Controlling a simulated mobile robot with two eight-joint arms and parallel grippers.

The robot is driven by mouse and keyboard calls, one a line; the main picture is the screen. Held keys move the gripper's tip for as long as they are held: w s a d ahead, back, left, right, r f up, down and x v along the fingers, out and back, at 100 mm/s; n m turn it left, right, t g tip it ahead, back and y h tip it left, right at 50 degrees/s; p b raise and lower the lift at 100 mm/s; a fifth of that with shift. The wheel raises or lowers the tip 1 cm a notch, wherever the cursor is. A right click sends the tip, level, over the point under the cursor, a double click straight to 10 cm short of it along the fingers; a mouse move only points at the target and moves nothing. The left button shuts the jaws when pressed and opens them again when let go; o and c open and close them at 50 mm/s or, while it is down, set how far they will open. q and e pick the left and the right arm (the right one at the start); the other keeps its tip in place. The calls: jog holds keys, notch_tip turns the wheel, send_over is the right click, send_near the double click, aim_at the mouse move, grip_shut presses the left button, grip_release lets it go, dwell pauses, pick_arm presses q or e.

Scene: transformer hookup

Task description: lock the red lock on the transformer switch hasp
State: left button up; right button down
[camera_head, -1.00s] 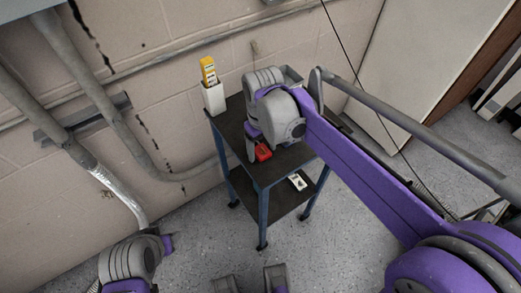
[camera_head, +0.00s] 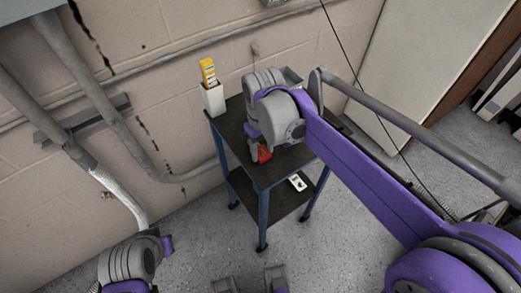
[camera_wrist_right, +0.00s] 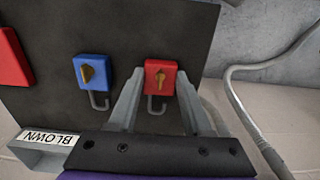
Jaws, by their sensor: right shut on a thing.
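The red lock (camera_wrist_right: 161,78), a red body with a brass key in its face and a grey shackle, lies on the dark top of the cart (camera_head: 233,122). My right gripper (camera_wrist_right: 158,95) is shut on it, one finger on each side; the red also shows in the head view (camera_head: 264,154) beside the fingers. A blue lock (camera_wrist_right: 91,70) with a key lies to the left in the wrist view, apart from the fingers. My left arm's wrist (camera_head: 130,262) shows at the lower left; its fingers are not clear. I see no transformer switch or hasp.
A white holder with a yellow item (camera_head: 209,72) stands at the cart's back left corner. A grey bin labelled BLOWN (camera_wrist_right: 48,142) and a red object (camera_wrist_right: 12,58) are also on the top. A small white item (camera_head: 297,183) lies on the lower shelf. Pipes run along the wall.

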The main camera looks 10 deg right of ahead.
jog(key=shift+r+p, duration=2.25)
jog(key=shift+r, duration=0.8)
